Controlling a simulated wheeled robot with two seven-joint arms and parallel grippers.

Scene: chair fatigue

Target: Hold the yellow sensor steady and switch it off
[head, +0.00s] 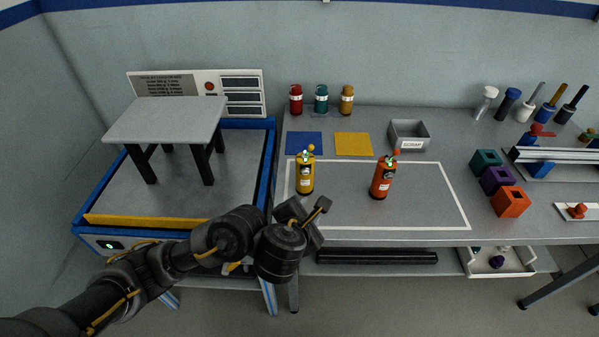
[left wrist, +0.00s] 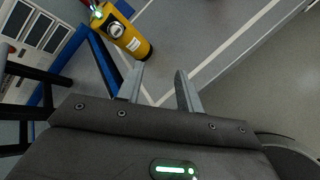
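The yellow sensor (head: 305,177) stands upright on the grey table, inside a white outlined rectangle. It has a white label and a small lit green spot near its top. In the left wrist view the yellow sensor (left wrist: 125,34) shows beyond the fingers, with a round dial on its side. My left gripper (head: 318,212) is near the table's front edge, in front of the sensor and apart from it. Its two fingers (left wrist: 158,88) are spread with nothing between them. My right gripper is in neither view.
An orange sensor (head: 383,178) stands right of the yellow one. A blue mat (head: 304,143), a yellow mat (head: 353,144) and a scrap bin (head: 408,136) lie behind. A blue-framed test rig (head: 270,150) with a stool (head: 165,120) stands left. The outlined area's front is clear.

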